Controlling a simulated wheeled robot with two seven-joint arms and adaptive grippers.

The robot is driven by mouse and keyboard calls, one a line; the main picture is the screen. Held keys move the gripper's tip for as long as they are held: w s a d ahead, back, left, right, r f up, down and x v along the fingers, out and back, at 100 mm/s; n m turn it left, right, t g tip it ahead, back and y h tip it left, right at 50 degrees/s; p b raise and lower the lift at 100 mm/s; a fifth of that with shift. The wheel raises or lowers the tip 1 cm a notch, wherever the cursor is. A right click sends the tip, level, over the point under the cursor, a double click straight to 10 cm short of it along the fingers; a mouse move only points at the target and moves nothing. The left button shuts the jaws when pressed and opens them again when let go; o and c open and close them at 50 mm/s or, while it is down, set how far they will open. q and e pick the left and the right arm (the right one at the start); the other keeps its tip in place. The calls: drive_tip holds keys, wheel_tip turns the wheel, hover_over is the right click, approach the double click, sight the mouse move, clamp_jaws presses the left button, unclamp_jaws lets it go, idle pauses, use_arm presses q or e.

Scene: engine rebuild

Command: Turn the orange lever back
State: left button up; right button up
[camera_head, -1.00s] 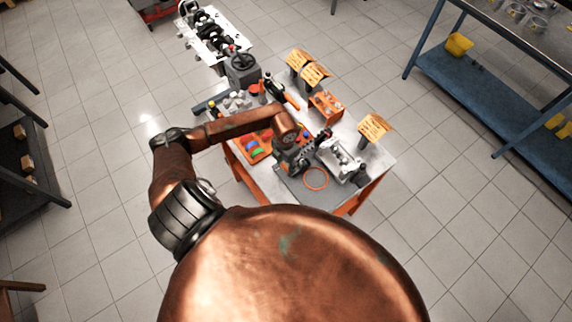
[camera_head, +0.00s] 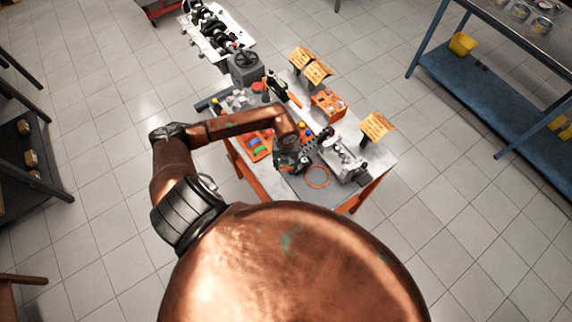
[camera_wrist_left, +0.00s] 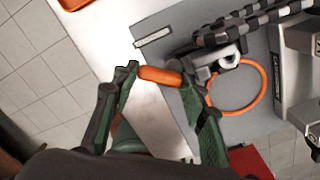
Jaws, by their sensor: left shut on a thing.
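The orange lever (camera_wrist_left: 158,75) shows in the left wrist view as a short rounded bar, joined at its right end to a metal fitting (camera_wrist_left: 218,60). My left gripper (camera_wrist_left: 162,82) has its green-padded fingers on either side of the lever and is shut on it. In the head view my left gripper (camera_head: 288,163) is over the near part of the workbench, where the arm and fingers hide the lever. My right gripper is in neither view.
An orange ring (camera_head: 318,177) lies on the grey mat close beside the gripper. A metal engine part (camera_head: 344,160) stands to its right.

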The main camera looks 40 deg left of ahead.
sight(286, 168)
use_arm(q)
drive_tip(key=shift+n, duration=0.4)
drive_tip(key=o, duration=1.2)
drive_tip(key=shift+c, duration=0.2)
drive_tip(key=shift+r, duration=0.1)
wheel_tip(286, 168, up, 12)
